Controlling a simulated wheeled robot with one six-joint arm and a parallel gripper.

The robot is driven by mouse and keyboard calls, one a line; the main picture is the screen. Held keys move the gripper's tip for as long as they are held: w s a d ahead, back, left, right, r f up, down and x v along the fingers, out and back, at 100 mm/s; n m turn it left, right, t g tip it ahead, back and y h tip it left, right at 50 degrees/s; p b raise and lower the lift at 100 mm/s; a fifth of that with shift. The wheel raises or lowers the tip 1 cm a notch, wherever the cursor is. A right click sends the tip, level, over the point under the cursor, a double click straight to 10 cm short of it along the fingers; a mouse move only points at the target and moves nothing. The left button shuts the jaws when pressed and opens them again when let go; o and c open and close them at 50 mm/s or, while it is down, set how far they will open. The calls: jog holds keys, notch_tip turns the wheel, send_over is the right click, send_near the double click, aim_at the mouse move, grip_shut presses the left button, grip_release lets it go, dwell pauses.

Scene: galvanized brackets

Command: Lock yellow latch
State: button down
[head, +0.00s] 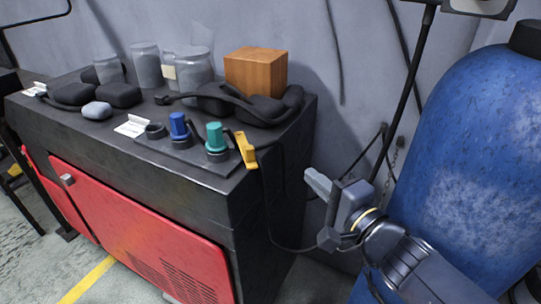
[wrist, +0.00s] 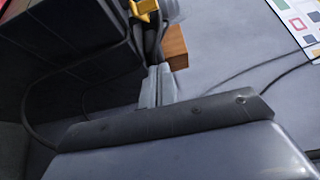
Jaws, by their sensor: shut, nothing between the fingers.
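The yellow latch (head: 246,151) sits at the right front corner of the dark cabinet top, at the end of a small plate with knobs. It also shows at the top of the wrist view (wrist: 144,7). My gripper (head: 318,185) is to the right of the cabinet, apart from the latch and a little lower in the head picture. In the wrist view its fingers (wrist: 157,84) are together with nothing between them. Whether the latch is locked, I cannot tell.
Blue (head: 179,126) and teal (head: 215,137) knobs stand beside the latch on the plate (head: 185,154). A wooden block (head: 256,72), glass jars (head: 146,65) and black headsets (head: 262,108) lie behind. A big blue tank (head: 475,150) stands at the right, close to my arm.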

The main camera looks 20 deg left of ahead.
jog(key=w+a+b, duration=0.1)
jog(key=w+a, duration=0.2)
jog(key=a, duration=0.8)
jog(key=shift+a, duration=0.15)
jog(key=shift+w, duration=0.1)
dwell(0.4)
